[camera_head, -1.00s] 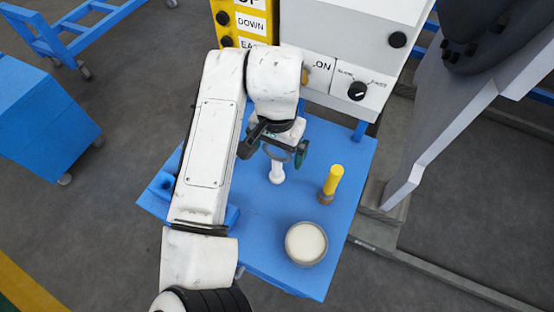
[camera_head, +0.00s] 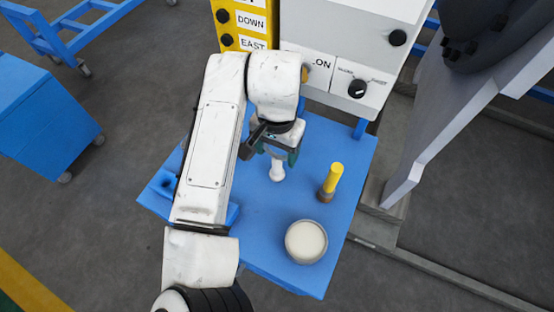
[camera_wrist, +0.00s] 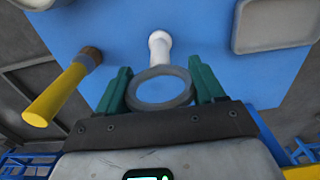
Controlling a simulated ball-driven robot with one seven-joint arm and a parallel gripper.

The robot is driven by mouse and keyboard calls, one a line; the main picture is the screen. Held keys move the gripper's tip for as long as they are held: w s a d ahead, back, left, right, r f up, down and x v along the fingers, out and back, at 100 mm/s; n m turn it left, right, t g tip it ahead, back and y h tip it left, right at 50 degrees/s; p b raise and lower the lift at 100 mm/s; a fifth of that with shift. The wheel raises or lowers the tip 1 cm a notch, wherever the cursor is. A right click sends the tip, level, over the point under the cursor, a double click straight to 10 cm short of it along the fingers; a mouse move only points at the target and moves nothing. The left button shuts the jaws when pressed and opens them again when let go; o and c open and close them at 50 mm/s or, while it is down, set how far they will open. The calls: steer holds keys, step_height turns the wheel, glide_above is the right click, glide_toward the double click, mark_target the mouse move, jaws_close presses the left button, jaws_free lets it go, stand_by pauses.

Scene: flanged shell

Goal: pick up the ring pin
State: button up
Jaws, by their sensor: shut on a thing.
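The ring pin has a grey ring (camera_wrist: 160,88) and a white shaft with a rounded end (camera_wrist: 160,45); the two look joined in the wrist view. In the head view the white part (camera_head: 277,171) shows just below my gripper (camera_head: 278,155), over the blue table (camera_head: 325,148). In the wrist view my gripper's green fingers (camera_wrist: 160,86) are closed on both sides of the ring. I cannot tell whether the white end touches the table. My arm hides part of the table's left side.
A yellow-handled brush (camera_head: 333,178) stands right of the pin, also seen in the wrist view (camera_wrist: 62,92). A round cream-filled bowl (camera_head: 306,242) is near the table's front. A pale tray (camera_wrist: 278,22) shows in the wrist view. A control box (camera_head: 345,60) stands behind.

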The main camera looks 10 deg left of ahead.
steer(key=c, duration=0.4)
